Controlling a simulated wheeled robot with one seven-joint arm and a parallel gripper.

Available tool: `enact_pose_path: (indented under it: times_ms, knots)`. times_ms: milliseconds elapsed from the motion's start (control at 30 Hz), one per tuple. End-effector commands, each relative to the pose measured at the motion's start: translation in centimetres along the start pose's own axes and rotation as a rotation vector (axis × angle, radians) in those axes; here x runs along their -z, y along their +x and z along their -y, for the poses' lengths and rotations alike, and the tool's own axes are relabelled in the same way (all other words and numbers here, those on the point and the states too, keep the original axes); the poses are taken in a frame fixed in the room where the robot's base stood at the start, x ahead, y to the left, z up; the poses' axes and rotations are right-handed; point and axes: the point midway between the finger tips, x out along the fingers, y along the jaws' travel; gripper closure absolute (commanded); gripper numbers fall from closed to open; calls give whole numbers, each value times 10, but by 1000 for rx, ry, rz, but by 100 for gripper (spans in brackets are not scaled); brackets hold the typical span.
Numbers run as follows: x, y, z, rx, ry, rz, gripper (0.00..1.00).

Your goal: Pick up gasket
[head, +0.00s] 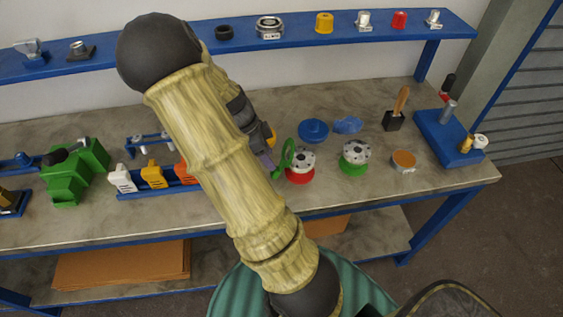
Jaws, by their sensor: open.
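A thin green ring with a tab (288,152), which looks like the gasket, shows upright or tilted just left of a grey flanged vessel on a red base (301,166). My gripper (268,162) is open, close to the left of the ring, and mostly hidden behind my own arm. I cannot tell whether its fingers touch the ring or stand around it. A second flanged vessel on a green base (355,157) stands to the right, with bolt holes in its top.
A blue shelf (295,34) runs behind. The front right of the bench (440,183) is clear.

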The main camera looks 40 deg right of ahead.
Motion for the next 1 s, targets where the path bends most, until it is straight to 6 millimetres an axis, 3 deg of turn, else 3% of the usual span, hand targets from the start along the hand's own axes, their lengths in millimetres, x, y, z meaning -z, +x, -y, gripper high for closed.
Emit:
enact_pose_path:
  times_ms: [333, 900, 1000]
  knots:
    - [-1, 45, -7, -4, 0, -1, 49]
    - [-2, 48, -7, -2, 0, 0, 49]
    - [-2, 48, -7, -2, 0, 0, 67]
